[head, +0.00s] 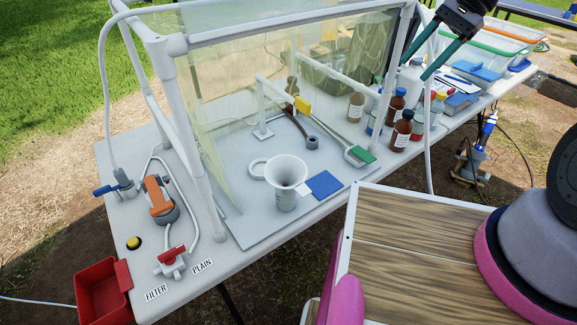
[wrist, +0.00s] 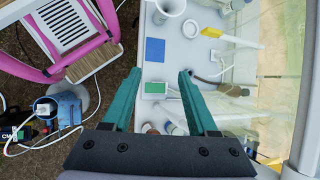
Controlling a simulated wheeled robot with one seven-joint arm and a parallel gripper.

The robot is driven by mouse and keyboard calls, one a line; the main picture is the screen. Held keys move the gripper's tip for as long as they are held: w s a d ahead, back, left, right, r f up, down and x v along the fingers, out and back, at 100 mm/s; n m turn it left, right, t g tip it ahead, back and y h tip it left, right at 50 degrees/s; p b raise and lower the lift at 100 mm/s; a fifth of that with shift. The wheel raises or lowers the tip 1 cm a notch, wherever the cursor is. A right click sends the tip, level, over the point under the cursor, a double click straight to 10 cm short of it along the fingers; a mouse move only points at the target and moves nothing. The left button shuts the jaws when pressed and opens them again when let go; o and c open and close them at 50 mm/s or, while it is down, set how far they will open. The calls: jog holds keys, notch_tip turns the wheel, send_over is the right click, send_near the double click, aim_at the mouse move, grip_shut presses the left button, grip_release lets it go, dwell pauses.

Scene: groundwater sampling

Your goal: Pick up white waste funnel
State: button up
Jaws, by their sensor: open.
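In the wrist view the funnel (wrist: 168,9) is at the top edge, partly cut off. My gripper (head: 438,55) is at the upper right of the head view, above the bottles and well away from the funnel. In the wrist view my gripper (wrist: 158,80) has its two teal fingers spread wide, with nothing between them.
A blue square (head: 325,184) lies right of the funnel and a white ring (head: 258,169) left of it. Brown bottles (head: 402,130) stand farther right. The frame's post (head: 190,130) rises left of the funnel. A red bin (head: 100,292) is at the lower left.

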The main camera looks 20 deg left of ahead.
jog(key=a+f+m+g+y, duration=0.35)
jog(key=a+f, duration=0.55)
jog(key=f, duration=0.3)
jog(key=m+g+y, duration=0.3)
jog(key=m+y, duration=0.3)
jog(key=m, duration=0.1)
send_near(273, 161)
jog(key=x, duration=0.8)
jog(key=shift+s+a+r, duration=0.1)
jog(key=shift+s+a, duration=0.05)
jog(key=shift+a, duration=0.2)
grip_shut()
